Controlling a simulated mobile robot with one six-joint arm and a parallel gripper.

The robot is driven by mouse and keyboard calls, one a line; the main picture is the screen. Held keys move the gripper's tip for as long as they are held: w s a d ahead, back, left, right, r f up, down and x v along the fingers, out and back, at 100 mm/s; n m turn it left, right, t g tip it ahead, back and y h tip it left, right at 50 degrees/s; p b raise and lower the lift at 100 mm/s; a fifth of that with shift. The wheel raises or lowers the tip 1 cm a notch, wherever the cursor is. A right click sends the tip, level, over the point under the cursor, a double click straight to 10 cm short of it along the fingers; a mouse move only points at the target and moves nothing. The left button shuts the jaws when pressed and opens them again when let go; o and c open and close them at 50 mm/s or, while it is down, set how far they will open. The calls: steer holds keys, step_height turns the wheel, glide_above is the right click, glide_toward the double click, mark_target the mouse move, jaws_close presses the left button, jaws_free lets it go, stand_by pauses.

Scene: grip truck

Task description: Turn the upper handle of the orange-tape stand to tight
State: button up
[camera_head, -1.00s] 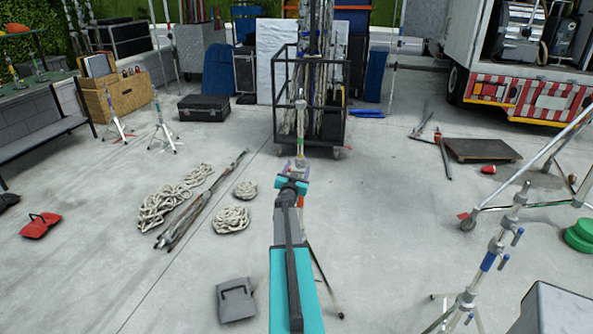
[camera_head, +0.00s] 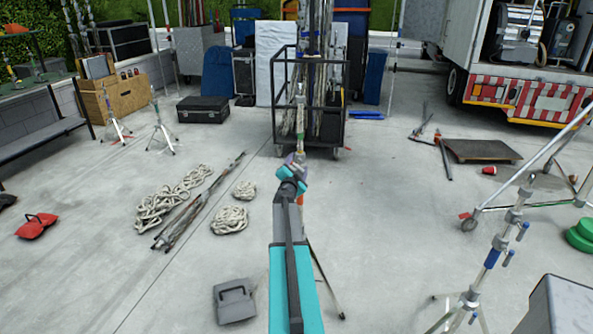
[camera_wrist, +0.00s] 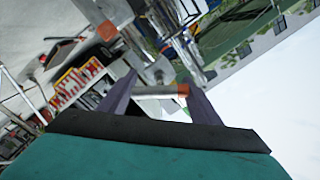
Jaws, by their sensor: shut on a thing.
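My gripper (camera_wrist: 160,88) has its two dark purple fingers on either side of a short grey handle (camera_wrist: 155,93), and it is shut on that handle. The handle has an orange-brown end at the right finger. The metal stand (camera_wrist: 140,55) runs diagonally just beyond the fingers, with a band of orange tape (camera_wrist: 107,31) on it. In the head view my gripper (camera_head: 297,160) is at the upper part of the stand (camera_head: 301,120), straight ahead. My arm hides most of the stand's middle; one leg (camera_head: 327,285) shows at lower right.
A black wheeled cage cart (camera_head: 340,100) with poles stands behind the stand. Coiled ropes (camera_head: 230,220) and a grey weight (camera_head: 235,300) lie to the left. Another stand with blue tape (camera_head: 492,258) is at the right. Floor between it and my arm is clear.

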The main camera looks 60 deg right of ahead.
steer(key=m+b, duration=0.3)
steer(key=m, duration=0.2)
steer(key=shift+m, duration=0.3)
steer(key=shift+m+b, duration=1.15)
steer(key=shift+m, duration=0.75)
steer(key=o, duration=1)
steer(key=shift+o, duration=0.2)
steer(key=v, duration=1.3)
steer(key=shift+a+b, duration=0.35)
steer(key=shift+b, duration=0.1)
